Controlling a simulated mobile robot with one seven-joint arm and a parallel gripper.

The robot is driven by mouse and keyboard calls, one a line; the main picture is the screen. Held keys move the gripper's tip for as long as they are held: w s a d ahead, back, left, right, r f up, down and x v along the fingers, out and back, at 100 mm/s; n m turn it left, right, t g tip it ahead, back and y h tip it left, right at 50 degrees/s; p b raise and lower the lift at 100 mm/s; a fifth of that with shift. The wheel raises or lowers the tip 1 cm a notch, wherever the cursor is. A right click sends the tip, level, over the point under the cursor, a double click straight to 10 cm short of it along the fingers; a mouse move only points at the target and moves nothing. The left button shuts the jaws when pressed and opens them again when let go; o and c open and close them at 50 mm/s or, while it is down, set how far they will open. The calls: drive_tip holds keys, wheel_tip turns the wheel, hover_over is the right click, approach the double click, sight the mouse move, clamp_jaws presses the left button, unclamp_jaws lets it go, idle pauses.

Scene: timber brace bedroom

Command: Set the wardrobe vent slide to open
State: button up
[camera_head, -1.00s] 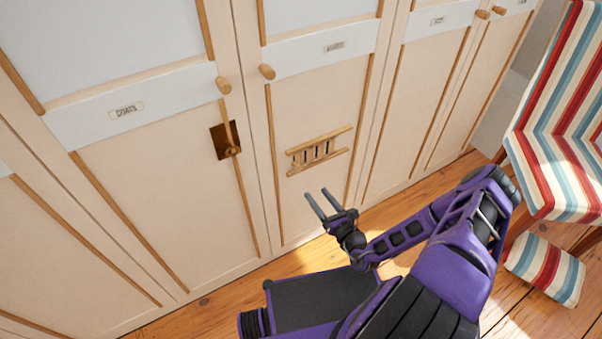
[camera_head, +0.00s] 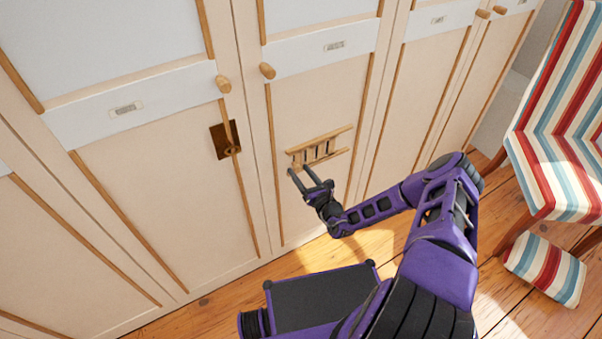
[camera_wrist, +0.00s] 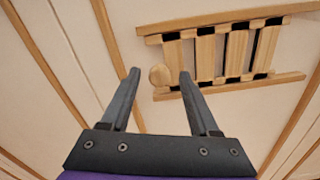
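The wardrobe vent slide (camera_head: 318,149) is a set of upright wooden slats between two wooden rails on a cream door panel. In the wrist view its slats (camera_wrist: 203,58) show dark slots between and at their ends. A round wooden knob (camera_wrist: 160,75) sits at the slide's left end. My gripper (camera_head: 299,169) is at the lower left of the vent, fingers pointing at the door. In the wrist view the gripper (camera_wrist: 158,73) is open, and the knob appears between the fingertips. I cannot tell whether the tips reach around it or stop short. No contact shows.
A brown plate with a latch (camera_head: 225,140) is on the door to the left. Round door knobs (camera_head: 267,71) stick out above. A striped chair (camera_head: 560,120) and striped footstool (camera_head: 545,269) stand at the right. The wooden floor (camera_head: 505,290) has free room near them.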

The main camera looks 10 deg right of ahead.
clamp_jaws()
idle(1.2)
